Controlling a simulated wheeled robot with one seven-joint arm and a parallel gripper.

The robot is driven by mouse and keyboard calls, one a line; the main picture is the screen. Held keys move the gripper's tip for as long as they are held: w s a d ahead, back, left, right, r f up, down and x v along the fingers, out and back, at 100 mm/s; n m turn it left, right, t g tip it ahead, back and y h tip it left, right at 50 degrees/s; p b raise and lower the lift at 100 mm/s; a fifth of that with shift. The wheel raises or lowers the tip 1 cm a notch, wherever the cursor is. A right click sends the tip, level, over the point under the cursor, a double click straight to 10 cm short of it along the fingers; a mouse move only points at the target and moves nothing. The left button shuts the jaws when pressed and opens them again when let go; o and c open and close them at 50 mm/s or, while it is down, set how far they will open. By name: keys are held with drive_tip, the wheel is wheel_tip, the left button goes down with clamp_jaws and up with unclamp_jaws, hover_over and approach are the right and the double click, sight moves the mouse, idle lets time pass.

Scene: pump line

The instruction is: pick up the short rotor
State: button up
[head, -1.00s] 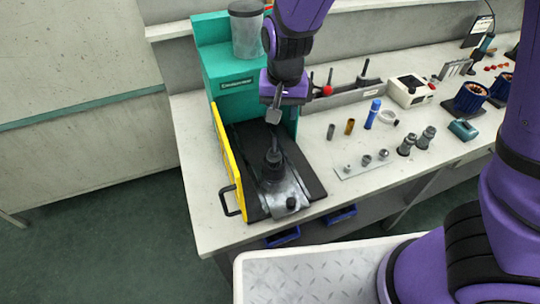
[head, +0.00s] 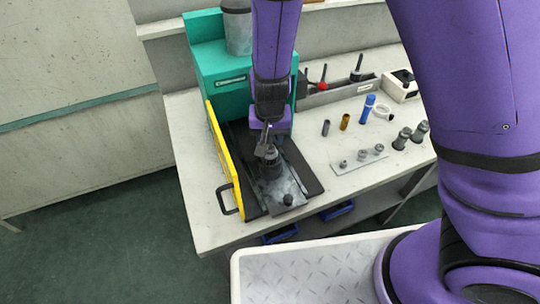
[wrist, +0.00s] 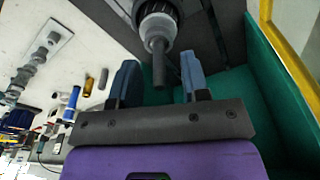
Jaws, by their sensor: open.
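A stepped grey part with a thin shaft (wrist: 157,35) sits in the dark round holder (head: 270,168) on the machine's bed. It may be the short rotor, but no label shows. My gripper (head: 267,150) is just above that holder. In the wrist view its two blue-grey fingers (wrist: 158,78) are open. The thin shaft end shows between them, with a gap on both sides. Other grey stepped parts (head: 403,139) stand on the bench to the right, away from my gripper.
The teal machine (head: 222,95) rises behind my gripper. Its yellow guard (head: 222,155) with a black handle is at the left. A plate with small grey parts (head: 345,169), a brown cylinder (head: 345,121) and a blue one (head: 367,108) are on the right.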

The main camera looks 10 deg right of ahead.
drive_tip(key=shift+w+f, duration=0.1)
drive_tip(key=shift+f, duration=0.75)
clamp_jaws()
drive_tip(key=shift+r, duration=0.1)
wheel_tip(320, 180, up, 10)
drive_tip(key=shift+f, duration=0.1)
